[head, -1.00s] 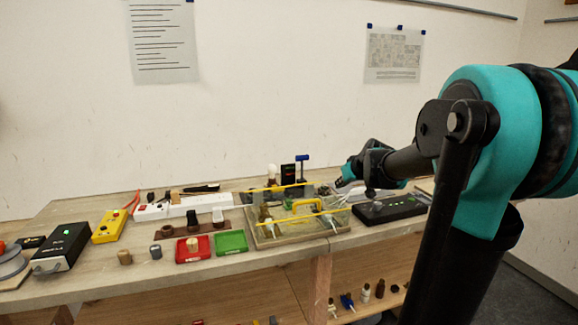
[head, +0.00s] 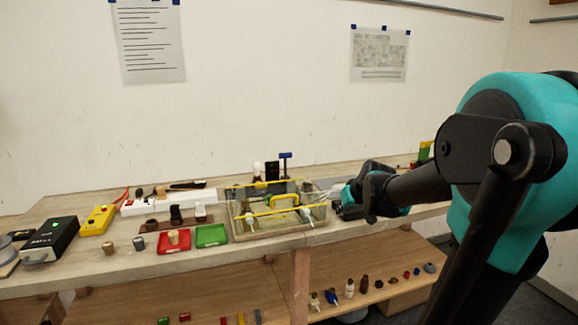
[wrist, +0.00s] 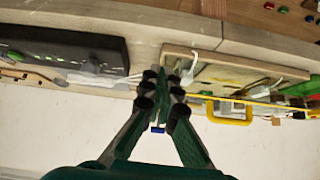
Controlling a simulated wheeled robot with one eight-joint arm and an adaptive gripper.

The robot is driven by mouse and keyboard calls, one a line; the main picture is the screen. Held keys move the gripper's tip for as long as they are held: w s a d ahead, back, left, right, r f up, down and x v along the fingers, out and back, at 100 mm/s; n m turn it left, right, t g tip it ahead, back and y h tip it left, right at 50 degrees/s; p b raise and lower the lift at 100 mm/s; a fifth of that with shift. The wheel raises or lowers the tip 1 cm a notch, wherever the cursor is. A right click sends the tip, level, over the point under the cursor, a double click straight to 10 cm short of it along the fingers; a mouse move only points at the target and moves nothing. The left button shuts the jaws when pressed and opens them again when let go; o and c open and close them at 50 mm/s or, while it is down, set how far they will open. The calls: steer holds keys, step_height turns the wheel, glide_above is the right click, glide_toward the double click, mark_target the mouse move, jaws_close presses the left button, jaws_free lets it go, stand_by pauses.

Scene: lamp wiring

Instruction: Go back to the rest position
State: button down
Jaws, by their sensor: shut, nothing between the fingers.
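My gripper (wrist: 163,88) is shut and empty in the wrist view. It hangs over the bench between a black box (wrist: 70,50) and the tray with yellow bars (wrist: 210,66). In the head view my teal and black arm reaches in from the right. My gripper's fingertips are hard to make out there, just right of the tray (head: 262,228).
A red tray (head: 174,241) and a green tray (head: 211,235) lie on the bench left of the yellow-barred tray. A white power strip (head: 170,203), a yellow box (head: 98,220) and a black box (head: 52,240) stand further left. Several small items lie on the shelf below.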

steer(key=s+d+f+m+g+h, duration=0.1)
steer(key=s+f, duration=0.7)
steer(key=s, duration=0.4)
steer(key=s+d+f+m+g+h, duration=0.1)
steer(key=s+f+g, duration=0.1)
steer(key=s+f, duration=0.6)
steer(key=s, duration=0.4)
steer(key=shift+m+g+h, duration=0.3)
steer(key=shift+m, duration=0.1)
